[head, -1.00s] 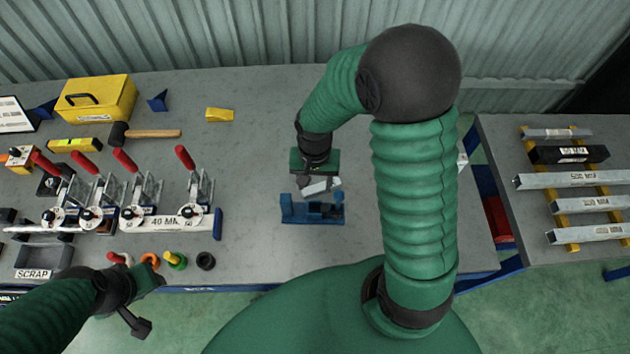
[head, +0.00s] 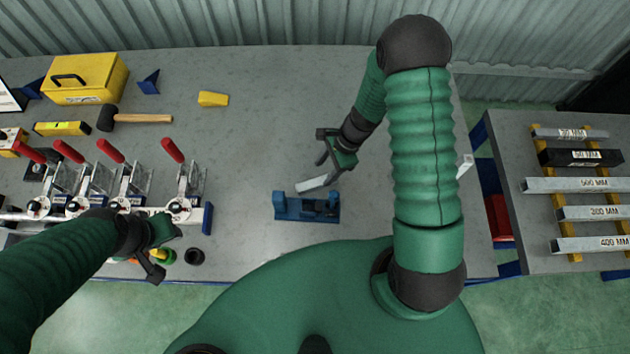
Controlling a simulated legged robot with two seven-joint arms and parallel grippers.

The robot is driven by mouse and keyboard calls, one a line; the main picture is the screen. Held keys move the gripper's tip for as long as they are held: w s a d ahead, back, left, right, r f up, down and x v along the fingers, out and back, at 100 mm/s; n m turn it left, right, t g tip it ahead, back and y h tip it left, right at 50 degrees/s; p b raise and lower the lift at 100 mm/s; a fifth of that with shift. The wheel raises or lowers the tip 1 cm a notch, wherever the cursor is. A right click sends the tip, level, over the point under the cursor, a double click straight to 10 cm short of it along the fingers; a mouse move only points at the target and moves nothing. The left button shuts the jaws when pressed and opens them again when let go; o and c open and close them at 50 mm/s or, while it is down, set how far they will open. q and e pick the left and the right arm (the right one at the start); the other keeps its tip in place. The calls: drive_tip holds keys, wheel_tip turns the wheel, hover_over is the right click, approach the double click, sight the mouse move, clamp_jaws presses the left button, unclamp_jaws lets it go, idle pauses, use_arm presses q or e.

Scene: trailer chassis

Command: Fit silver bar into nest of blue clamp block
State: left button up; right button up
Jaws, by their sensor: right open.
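The blue clamp block (head: 290,208) sits near the front edge of the grey bench, in the middle of the head view. The short silver bar (head: 312,183) lies slightly tilted in the picture, at the back of the block. I cannot tell whether it touches the block or rests in its nest. My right gripper (head: 326,156) is open and empty, above and behind the bar. My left gripper (head: 160,252) is at the left, by the front edge near the clamp row.
Red-handled toggle clamps (head: 175,180) on a rail stand at the left. A mallet (head: 135,118), yellow toolbox (head: 85,80) and yellow block (head: 213,99) lie behind. A side table (head: 515,150) holds several labelled bars. The bench between clamps and block is clear.

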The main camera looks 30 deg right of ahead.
sight(320, 181)
drive_tip(key=shift+s+f, duration=0.1)
drive_tip(key=shift+f, duration=0.3)
drive_tip(key=x, duration=0.2)
drive_tip(key=p+x, duration=0.1)
drive_tip(key=x, duration=0.1)
drive_tip(key=shift+s+d+f, duration=0.15)
drive_tip(key=shift+f, duration=0.2)
drive_tip(key=shift+a+f, duration=0.1)
drive_tip(key=shift+a, duration=0.3)
drive_tip(key=c, duration=0.4)
use_arm(q)
drive_tip(key=shift+s+d+r, duration=0.4)
drive_tip(key=shift+s+r, duration=0.05)
drive_tip(key=shift+r, duration=0.25)
use_arm(e)
drive_tip(key=shift+d, duration=0.3)
clamp_jaws()
